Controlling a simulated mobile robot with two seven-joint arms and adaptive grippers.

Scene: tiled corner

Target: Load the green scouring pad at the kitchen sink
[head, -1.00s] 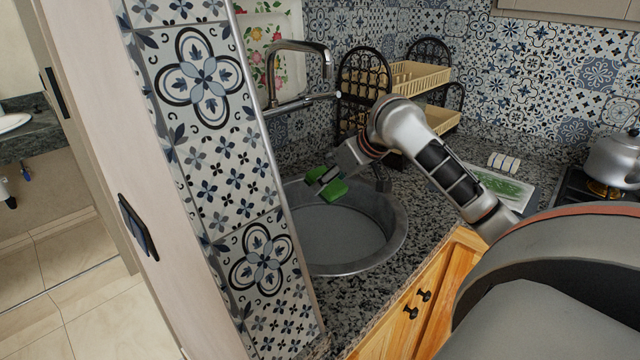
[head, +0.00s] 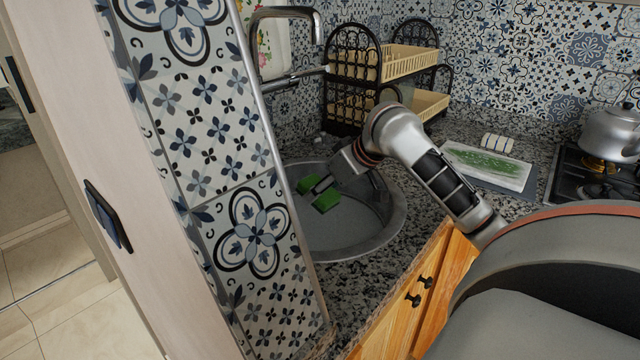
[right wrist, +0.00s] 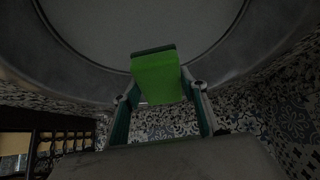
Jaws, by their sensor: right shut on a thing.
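The green scouring pad (right wrist: 158,78) is between the fingers of my right gripper (right wrist: 160,90), which is shut on it. In the head view the pad (head: 327,201) shows as green on both sides of a grey finger of my right gripper (head: 318,189). The gripper holds it over the left back part of the round metal sink (head: 345,240). The sink basin also fills the top of the right wrist view (right wrist: 150,25). I cannot tell whether the pad touches the basin. My left gripper is not in view.
A tall tiled wall edge (head: 215,150) stands close on the left of the sink. The faucet (head: 290,78) is behind it.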

